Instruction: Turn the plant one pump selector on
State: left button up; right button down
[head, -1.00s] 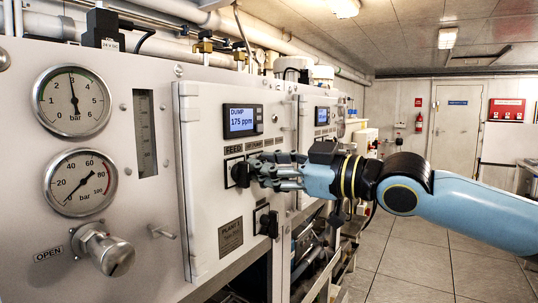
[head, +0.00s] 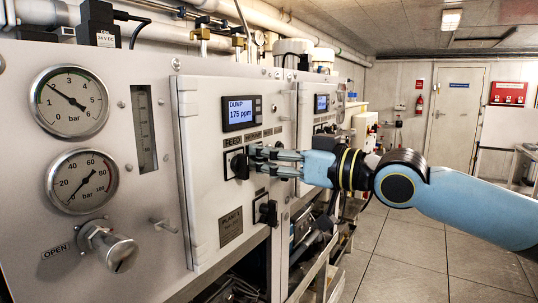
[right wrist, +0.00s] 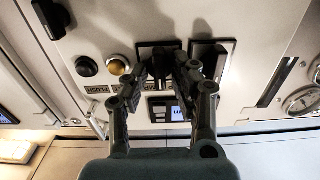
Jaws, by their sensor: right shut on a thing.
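The plant one panel door (head: 205,110) stands at the left in the head view, with a lit display (head: 241,113) reading DUMP 175 ppm. A black selector knob (head: 240,167) sits below it, under a label that looks like FEED. My right gripper (head: 256,162) reaches in from the right and is shut on this knob. The right wrist view shows the fingertips (right wrist: 168,72) closed around a dark knob (right wrist: 160,60), which they partly hide. The knob's exact angle is hard to tell. My left gripper is not in view.
A second black selector (head: 268,213) sits lower on the door, beside the engraved plate (head: 231,227). A black button (right wrist: 87,66) and a yellow button (right wrist: 119,64) show in the right wrist view. The floor at the right (head: 400,260) is clear.

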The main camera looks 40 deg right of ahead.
jog(key=shift+f, duration=0.1)
jog(key=c, duration=1.5)
grip_release()
jog(key=shift+o, duration=0.7)
jog(key=shift+w, duration=0.1)
